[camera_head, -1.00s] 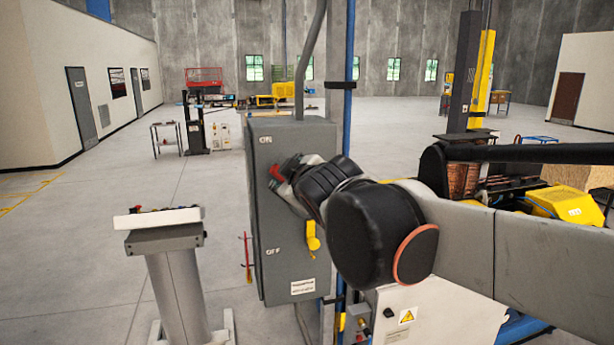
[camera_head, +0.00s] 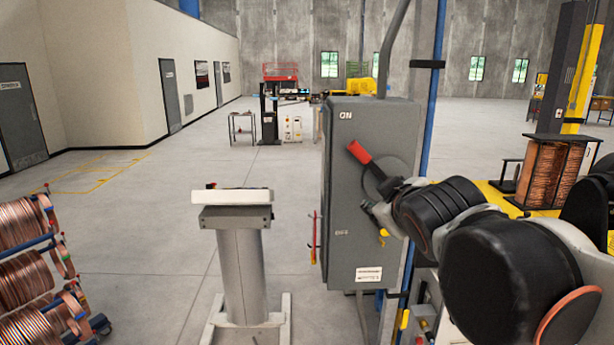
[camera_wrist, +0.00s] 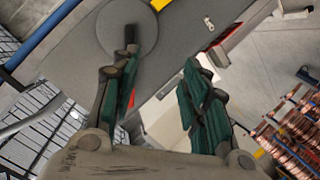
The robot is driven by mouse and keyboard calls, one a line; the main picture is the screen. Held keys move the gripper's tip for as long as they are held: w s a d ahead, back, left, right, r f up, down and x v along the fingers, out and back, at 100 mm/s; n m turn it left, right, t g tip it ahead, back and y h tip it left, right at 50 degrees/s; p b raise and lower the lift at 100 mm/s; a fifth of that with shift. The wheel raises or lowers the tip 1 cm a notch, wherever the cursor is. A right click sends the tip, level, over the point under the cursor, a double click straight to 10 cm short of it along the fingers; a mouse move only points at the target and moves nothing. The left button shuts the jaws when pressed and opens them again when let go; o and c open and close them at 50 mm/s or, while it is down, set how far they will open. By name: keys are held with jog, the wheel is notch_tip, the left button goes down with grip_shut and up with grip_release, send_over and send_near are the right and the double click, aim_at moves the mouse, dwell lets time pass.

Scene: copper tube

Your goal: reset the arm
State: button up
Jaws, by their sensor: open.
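The grey electrical switch box (camera_head: 350,255) stands upright on a post right of the middle in the head view. Its red lever handle (camera_head: 358,152) points up and left, toward the ON label. My gripper (camera_head: 372,208) is in front of the box face, just below the lever's pivot, with my arm reaching in from the right. In the wrist view my gripper (camera_wrist: 160,62) is open, its green-padded fingers apart with nothing between them. The box's round switch plate (camera_wrist: 122,28) lies beyond the left finger. Whether a finger touches the box cannot be told.
A grey pedestal (camera_head: 243,270) with a light top stands left of the box. Copper coils on a rack (camera_head: 25,275) are at the lower left. A copper-wound unit (camera_head: 555,170) sits behind my arm. The floor beyond the pedestal is open.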

jog(key=s+d+f+m+g+b, duration=0.1)
jog(key=s+f+b, duration=0.5)
jog(key=f, duration=0.9)
jog(key=s+d+f+m+g+b, duration=0.1)
jog(key=s+f+m+g+b, duration=0.2)
jog(key=s+f+b, duration=0.4)
jog(key=s+d+f+m+g+b, duration=0.1)
jog(key=s+f+b, duration=0.5)
jog(key=f, duration=1.9)
jog(key=m+g+b, duration=0.1)
jog(key=m+b, duration=0.1)
jog(key=b, duration=0.4)
jog(key=shift+s+g+y+b, duration=0.2)
jog(key=shift+g+y+b, duration=0.15)
jog(key=shift+g+y, duration=0.05)
jog(key=shift+d+f, duration=0.1)
